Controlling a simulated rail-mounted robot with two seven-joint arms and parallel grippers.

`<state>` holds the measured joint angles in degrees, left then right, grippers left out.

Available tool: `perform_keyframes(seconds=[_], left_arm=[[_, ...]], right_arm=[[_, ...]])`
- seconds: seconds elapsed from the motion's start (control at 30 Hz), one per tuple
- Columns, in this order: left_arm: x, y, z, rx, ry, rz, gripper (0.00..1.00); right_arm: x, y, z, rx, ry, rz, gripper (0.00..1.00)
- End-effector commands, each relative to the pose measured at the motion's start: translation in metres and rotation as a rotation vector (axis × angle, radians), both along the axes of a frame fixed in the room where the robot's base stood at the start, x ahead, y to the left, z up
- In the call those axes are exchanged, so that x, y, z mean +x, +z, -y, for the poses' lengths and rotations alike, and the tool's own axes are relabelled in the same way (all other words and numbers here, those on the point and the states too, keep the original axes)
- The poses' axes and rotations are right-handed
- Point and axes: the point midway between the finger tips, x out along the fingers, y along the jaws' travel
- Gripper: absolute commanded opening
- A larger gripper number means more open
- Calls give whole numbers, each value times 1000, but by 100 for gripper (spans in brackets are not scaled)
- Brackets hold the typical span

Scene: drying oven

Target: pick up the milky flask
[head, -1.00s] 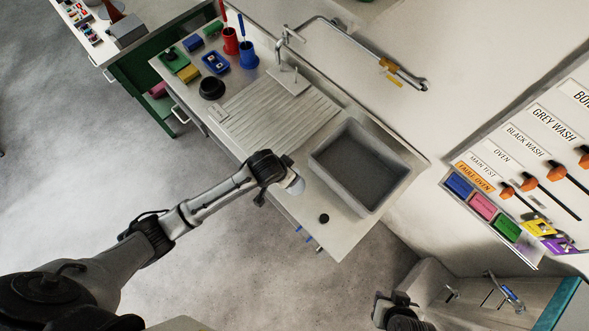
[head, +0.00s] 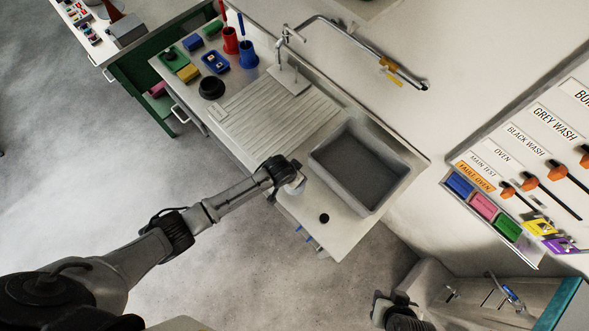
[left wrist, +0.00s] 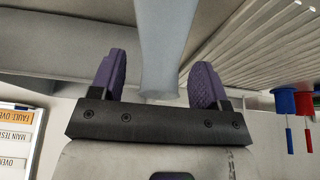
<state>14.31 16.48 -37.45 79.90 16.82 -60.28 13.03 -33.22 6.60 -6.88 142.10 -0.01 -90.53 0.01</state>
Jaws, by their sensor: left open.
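The milky flask (left wrist: 165,45) is a pale, cloudy grey-blue vessel in the left wrist view. Its narrow neck and flared end lie between my left gripper's fingers. In the head view a small pale part of it (head: 298,187) shows at the counter's front edge, the rest hidden by my left wrist. My left gripper (left wrist: 155,80) is open, with purple ridged fingers on either side of the neck and a gap on each side. My left wrist (head: 279,172) hides the fingers in the head view. A dark part of my right arm (head: 400,314) shows at the bottom; its jaws cannot be made out.
A grey sink basin (head: 318,160) lies just right of my left gripper, with a ribbed drainboard (head: 265,120) behind it. A tap (head: 285,45), a black round object (head: 211,88) and blue and red holders (head: 248,57) stand farther back. Labelled wall controls (head: 520,150) are at right.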

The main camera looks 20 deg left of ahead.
Motion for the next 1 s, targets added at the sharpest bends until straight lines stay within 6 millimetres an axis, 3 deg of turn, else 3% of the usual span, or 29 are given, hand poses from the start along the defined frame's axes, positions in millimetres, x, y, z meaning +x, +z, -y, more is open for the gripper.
perform_keyframes(seconds=[0.33, 1.0], left_arm=[[2, -4, 1, 0, -1, 0, 69], [2, -4, 1, 0, 0, 0, 6]], right_arm=[[0, 0, 3, -9, 6, 0, 43], [0, 0, 0, 0, 1, 0, 43]])
